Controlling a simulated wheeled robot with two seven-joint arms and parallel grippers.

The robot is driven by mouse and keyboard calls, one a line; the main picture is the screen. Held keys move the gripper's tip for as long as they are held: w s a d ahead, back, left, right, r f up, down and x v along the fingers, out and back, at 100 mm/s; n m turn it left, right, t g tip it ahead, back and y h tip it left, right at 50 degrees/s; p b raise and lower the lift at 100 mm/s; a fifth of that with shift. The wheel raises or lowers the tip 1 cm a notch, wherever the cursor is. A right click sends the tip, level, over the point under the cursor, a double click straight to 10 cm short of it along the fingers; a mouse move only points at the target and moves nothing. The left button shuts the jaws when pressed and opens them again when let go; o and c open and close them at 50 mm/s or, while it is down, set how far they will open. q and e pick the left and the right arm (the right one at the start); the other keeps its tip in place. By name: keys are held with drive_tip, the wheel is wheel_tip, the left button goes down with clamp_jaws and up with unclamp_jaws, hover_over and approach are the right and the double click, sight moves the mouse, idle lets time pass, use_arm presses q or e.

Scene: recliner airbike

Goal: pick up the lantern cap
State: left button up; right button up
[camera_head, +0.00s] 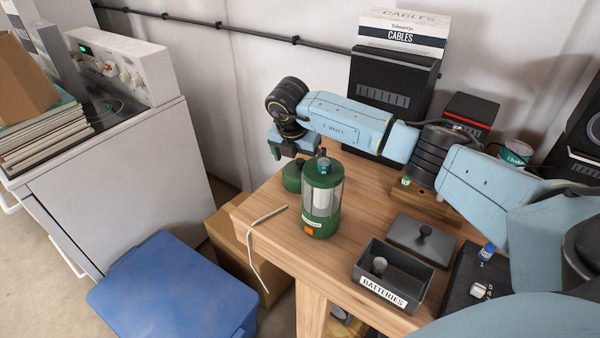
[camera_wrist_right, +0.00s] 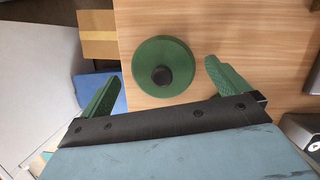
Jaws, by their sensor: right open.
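The lantern cap, a round green disc with a black knob, lies on the wooden table (camera_head: 266,222) near its left edge. In the right wrist view the cap (camera_wrist_right: 180,52) shows whole; in the head view the cap (camera_head: 291,178) is partly hidden behind the green lantern (camera_head: 320,200). The lantern stands upright with a clear middle. My right gripper (camera_head: 287,150) is open and empty above the cap. In the wrist view the fingers of the right gripper (camera_wrist_right: 160,85) show on either side of the cap, apart from it. My left gripper is not in view.
A bent pale rod (camera_head: 252,245) lies at the table's left edge. A batteries tray (camera_head: 416,293), a dark lid (camera_head: 410,236) and a black holder (camera_head: 464,264) fill the near right. A black unit (camera_head: 392,85) stands behind my right arm. A cardboard box (camera_head: 228,238) is beside the table.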

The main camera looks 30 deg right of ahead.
sight(300, 160)
drive_tip(key=x, duration=0.3)
drive_tip(key=shift+s+f, duration=0.1)
drive_tip(key=shift+f, duration=0.15)
drive_tip(key=shift+d, duration=0.1)
drive_tip(key=c, duration=0.9)
